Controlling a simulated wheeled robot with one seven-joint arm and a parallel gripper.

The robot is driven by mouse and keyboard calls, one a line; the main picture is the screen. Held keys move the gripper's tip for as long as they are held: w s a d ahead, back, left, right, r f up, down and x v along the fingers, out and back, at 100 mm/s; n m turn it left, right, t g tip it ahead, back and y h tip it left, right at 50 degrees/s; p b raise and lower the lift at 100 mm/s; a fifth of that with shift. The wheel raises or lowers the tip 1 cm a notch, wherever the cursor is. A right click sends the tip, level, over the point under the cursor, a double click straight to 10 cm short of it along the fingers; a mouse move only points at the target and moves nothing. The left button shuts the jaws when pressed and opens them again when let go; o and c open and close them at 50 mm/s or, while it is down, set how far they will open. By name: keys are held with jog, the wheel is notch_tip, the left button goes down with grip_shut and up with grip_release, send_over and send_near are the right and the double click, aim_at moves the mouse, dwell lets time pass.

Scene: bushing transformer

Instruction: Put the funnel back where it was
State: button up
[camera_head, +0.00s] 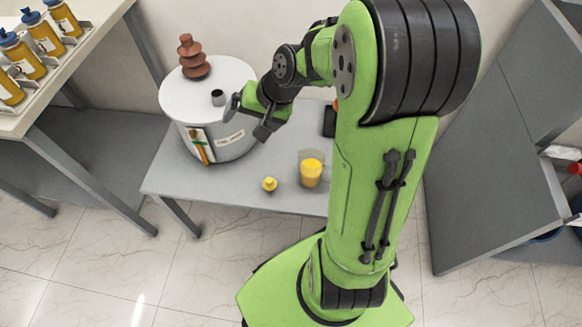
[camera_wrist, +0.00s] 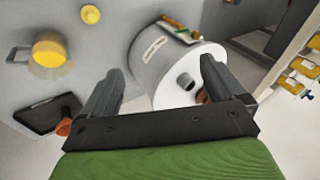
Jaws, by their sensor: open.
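I cannot make out a clear funnel in either view. A short dark grey cylinder (camera_head: 218,97) stands on the white lid of the transformer (camera_head: 230,77); whether it is a filler neck or a funnel I cannot tell. It also shows in the wrist view (camera_wrist: 185,81). A small yellow piece (camera_head: 270,184) lies on the grey table (camera_head: 240,188) and shows in the wrist view (camera_wrist: 91,14); its shape is too small to identify. My gripper (camera_head: 247,118) is open and empty, above the transformer's right front edge. Its fingers (camera_wrist: 160,70) point towards the transformer in the wrist view.
A brown ribbed bushing (camera_head: 193,58) rises from the lid's back. A beaker of yellow liquid (camera_head: 311,172) stands on the table. A black tray (camera_wrist: 42,115) lies near an orange-brown piece (camera_wrist: 63,127). Yellow bottles (camera_head: 42,40) fill a rack at upper left.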

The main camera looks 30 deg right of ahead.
jog(key=s+a+r+n+h, duration=0.1)
jog(key=s+r+n, duration=0.2)
jog(key=s, duration=0.7)
jog(key=s+a+r+n+h, duration=0.1)
jog(key=s+r, duration=0.4)
jog(key=s, duration=0.5)
jog(key=shift+s+a+r+n+h, duration=0.25)
jog(key=shift+n+h, duration=0.55)
jog(key=shift+n, duration=0.4)
jog(key=shift+w, duration=0.1)
